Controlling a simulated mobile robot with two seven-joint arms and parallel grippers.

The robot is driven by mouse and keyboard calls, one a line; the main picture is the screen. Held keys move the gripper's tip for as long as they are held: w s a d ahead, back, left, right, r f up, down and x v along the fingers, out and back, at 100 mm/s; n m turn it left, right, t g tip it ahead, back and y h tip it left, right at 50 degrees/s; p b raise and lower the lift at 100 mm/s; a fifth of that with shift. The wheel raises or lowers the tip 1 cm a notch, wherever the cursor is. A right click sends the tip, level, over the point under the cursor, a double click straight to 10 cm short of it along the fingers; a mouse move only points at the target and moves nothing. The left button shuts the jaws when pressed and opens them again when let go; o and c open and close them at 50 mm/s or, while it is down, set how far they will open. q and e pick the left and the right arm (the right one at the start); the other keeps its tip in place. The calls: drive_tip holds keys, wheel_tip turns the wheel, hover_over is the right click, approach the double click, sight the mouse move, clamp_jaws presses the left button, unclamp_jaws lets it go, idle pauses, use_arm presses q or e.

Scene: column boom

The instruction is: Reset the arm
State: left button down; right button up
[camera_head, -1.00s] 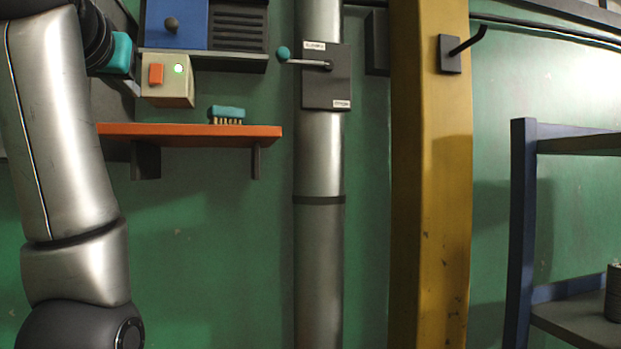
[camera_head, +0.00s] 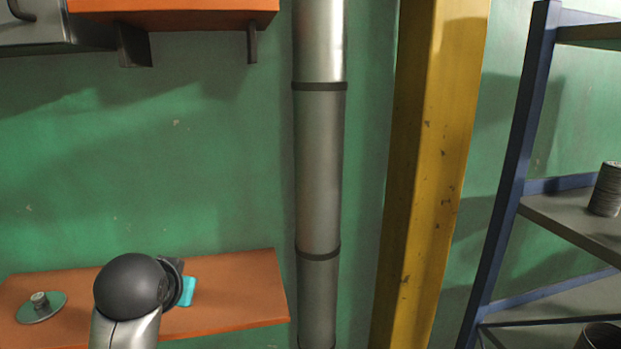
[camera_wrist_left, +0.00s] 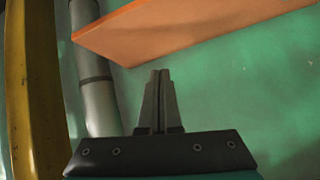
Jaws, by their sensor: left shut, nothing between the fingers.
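My left gripper (camera_wrist_left: 160,75) shows in the left wrist view. Its two dark fingers are together with nothing between them, in front of the green wall (camera_wrist_left: 225,90). In the head view, my left arm (camera_head: 128,288) rises from the bottom edge at lower left, in front of the lower orange shelf. Its dark rounded joint and a teal part show there, but the gripper fingers are hidden. My right gripper is in neither view.
The lower orange shelf (camera_head: 235,300) holds a green disc with a small knob (camera_head: 40,305). An upper orange shelf (camera_head: 190,10) is above. A grey pipe (camera_head: 320,170), a yellow column (camera_head: 430,170) and a blue rack (camera_head: 515,170) stand to the right. The wall between the shelves is clear.

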use_arm(q)
drive_tip(key=s+d+f+m+g+h, duration=0.1)
drive_tip(key=s+d+f+g, duration=0.2)
drive_tip(key=s+f, duration=0.95)
drive_tip(key=s+d+f+g+h, duration=0.1)
drive_tip(key=s+d+f+g, duration=0.2)
drive_tip(key=s+f, duration=0.95)
drive_tip(key=s+f+g+b, duration=0.1)
drive_tip(key=s+f, duration=0.2)
drive_tip(key=f, duration=0.7)
drive_tip(key=s+f+g, duration=0.1)
drive_tip(key=s+f, duration=0.1)
drive_tip(key=f, duration=0.8)
drive_tip(key=s+a+f+b, duration=0.1)
drive_tip(key=s+a+f, duration=0.2)
drive_tip(key=s+f, duration=1)
drive_tip(key=shift+s+f+m+g, duration=0.4)
drive_tip(key=shift+s, duration=0.8)
